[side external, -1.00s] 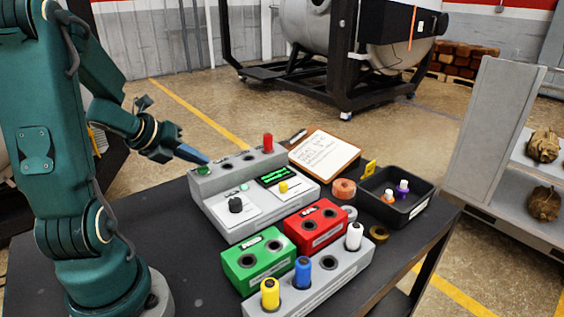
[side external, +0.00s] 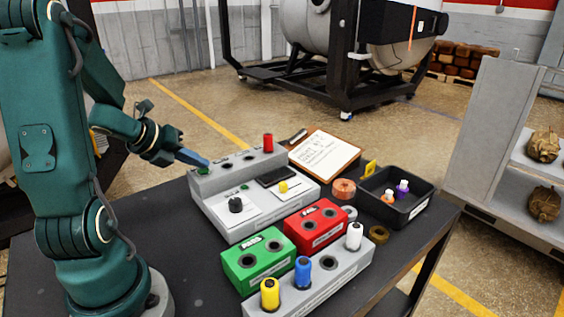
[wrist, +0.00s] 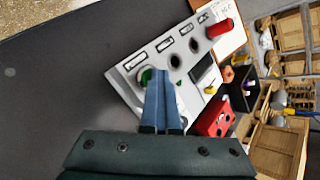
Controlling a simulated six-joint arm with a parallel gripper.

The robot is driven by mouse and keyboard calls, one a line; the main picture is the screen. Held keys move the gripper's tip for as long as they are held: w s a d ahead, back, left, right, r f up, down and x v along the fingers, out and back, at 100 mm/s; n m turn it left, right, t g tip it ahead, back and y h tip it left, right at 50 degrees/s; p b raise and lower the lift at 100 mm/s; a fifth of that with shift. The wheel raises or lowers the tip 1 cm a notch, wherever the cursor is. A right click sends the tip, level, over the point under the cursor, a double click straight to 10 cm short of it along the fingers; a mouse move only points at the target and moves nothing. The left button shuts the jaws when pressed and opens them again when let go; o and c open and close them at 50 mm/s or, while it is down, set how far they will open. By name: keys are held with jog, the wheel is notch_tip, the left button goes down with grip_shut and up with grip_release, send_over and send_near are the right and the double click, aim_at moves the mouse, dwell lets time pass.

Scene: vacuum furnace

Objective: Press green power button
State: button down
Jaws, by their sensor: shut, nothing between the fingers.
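The green power button (side external: 204,171) sits at the left end of the raised back row of the grey control panel (side external: 233,215). My gripper (side external: 206,163) is shut and empty, its blue fingers slanting down to the button. The tips appear to touch the button or lie just over it; the exact contact is hard to tell. In the wrist view, the green button (wrist: 146,76) is partly hidden by the shut fingers (wrist: 159,75). The panel's small display (side external: 276,176) is dark, and a small green lamp (side external: 244,187) beside it looks dim.
A red knob (side external: 268,143) stands at the row's right end. Green (side external: 258,258) and red (side external: 317,227) blocks, and a grey rack (side external: 320,284) with coloured pegs, stand in front. A clipboard (side external: 325,155) and black tray (side external: 396,196) lie to the right. The table's left part is clear.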

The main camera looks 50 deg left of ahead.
jog(key=shift+r, duration=0.4)
notch_tip(320, 180, up, 6)
dwell(0.7)
